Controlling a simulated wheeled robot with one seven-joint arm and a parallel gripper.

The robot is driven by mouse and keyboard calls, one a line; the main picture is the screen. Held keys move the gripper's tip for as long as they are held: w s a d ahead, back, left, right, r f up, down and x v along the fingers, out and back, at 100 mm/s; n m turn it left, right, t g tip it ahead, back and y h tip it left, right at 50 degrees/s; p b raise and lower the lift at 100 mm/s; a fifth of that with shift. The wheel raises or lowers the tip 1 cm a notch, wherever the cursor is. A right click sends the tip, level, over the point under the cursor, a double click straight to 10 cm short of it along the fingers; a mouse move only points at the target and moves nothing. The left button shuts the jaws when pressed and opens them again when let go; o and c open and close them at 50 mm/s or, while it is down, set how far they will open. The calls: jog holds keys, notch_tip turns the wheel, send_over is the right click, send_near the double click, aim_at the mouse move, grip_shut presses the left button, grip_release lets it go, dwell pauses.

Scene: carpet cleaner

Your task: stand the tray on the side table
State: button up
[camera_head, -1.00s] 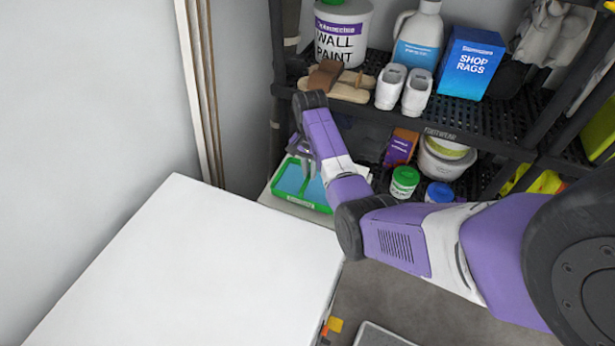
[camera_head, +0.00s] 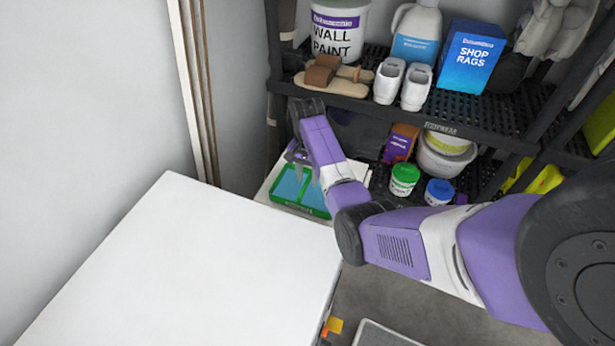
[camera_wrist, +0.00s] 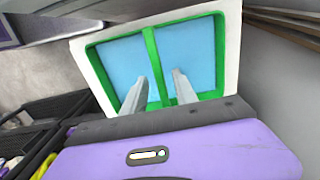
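The tray (camera_head: 318,211) is green-rimmed with two light-blue compartments. It lies flat on the white side table (camera_head: 266,193), by the shelf's left end. In the wrist view the tray (camera_wrist: 152,45) sits within the edges of the white tabletop (camera_wrist: 232,55). My gripper (camera_head: 298,155) is over the tray's far left part in the head view. In the wrist view my gripper (camera_wrist: 160,90) has its two fingers apart, with the tray's green divider showing between them and nothing held. My wrist hides the tray's near edge there.
A large white surface (camera_head: 190,260) fills the front left. A black shelf rack (camera_head: 470,125) stands behind, with sandals (camera_head: 335,76), white shoes (camera_head: 403,84), a blue rags box (camera_head: 470,55) and tubs (camera_head: 404,179). Wooden strips (camera_head: 195,90) lean at the left wall.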

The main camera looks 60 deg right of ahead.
aim_at(308, 180)
jog(key=shift+r, duration=0.1)
notch_tip(308, 180, up, 12)
jog(key=shift+p, duration=0.35)
dwell(0.8)
